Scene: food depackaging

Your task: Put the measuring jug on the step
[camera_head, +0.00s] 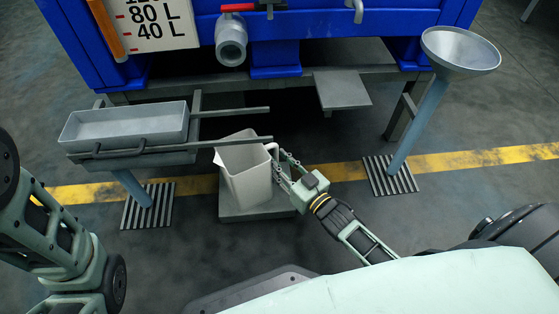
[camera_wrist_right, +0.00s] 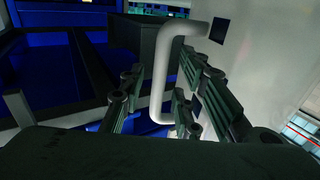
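The measuring jug (camera_head: 246,178) is a pale grey, open-topped container in the middle of the head view. It appears to stand upright on a low grey slab (camera_head: 250,214) on the floor, which looks like the step. My right gripper (camera_head: 281,168) is at the jug's right side, by its handle. In the right wrist view, the white handle (camera_wrist_right: 165,85) lies between the fingers of my right gripper (camera_wrist_right: 165,103), with visible gaps beside it, so the fingers look open around it. My left arm shows at the left edge, but its gripper is out of view.
A grey tray (camera_head: 125,124) on a post stands at the left, with rails reaching toward the jug. A blue tank (camera_head: 272,58) with a valve (camera_head: 231,38) is behind. A small grey plate (camera_head: 341,89) juts out below it. A round dish (camera_head: 460,50) stands at the right.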

